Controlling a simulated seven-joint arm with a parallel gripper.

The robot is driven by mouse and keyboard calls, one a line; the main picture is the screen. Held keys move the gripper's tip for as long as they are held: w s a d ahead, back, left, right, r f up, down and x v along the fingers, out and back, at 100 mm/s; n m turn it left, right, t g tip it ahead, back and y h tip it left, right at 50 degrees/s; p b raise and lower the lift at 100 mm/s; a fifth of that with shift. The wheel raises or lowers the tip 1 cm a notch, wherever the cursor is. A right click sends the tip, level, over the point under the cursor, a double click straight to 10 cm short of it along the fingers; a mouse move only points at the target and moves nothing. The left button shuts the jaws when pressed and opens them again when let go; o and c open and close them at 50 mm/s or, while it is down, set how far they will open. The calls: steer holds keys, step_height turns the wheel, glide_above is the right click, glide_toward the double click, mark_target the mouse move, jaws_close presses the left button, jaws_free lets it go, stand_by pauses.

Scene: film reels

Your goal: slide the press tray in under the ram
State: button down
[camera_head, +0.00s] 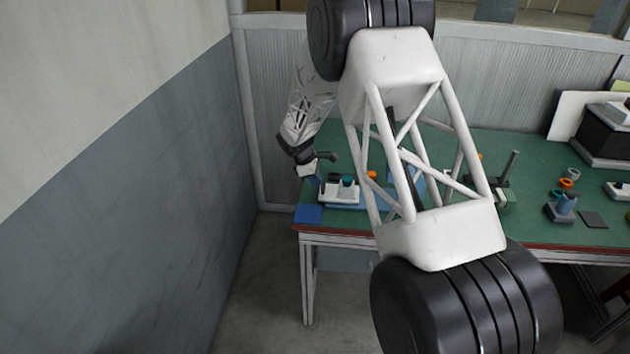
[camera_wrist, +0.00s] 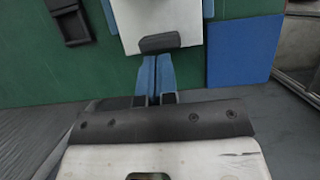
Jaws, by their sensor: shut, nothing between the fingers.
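The white press tray (camera_head: 338,193) sits on the green bench near its left end, with a dark piece and a teal piece on it. In the wrist view the white tray (camera_wrist: 180,38) shows at the top, with a dark grey handle (camera_wrist: 159,43) on its near edge. My gripper (camera_head: 318,184) is just left of the tray in the head view. In the wrist view the blue fingers of my gripper (camera_wrist: 155,62) are together and empty, with tips close to the handle. I cannot tell whether they touch it. I cannot make out the ram; my arm covers part of the bench.
A blue square (camera_head: 308,214) lies at the bench's front left corner, also right of the tray in the wrist view (camera_wrist: 243,48). A dark block (camera_wrist: 70,20) stands left there. A post (camera_head: 511,165) and several small parts stand right of my arm. A wall is at left.

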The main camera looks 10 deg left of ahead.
mark_target(341, 184)
steer(key=d, duration=1.2)
steer(key=shift+d, duration=0.25)
steer(key=shift+a+f, duration=0.1)
steer(key=shift+a, duration=1.85)
steer(key=v, duration=1)
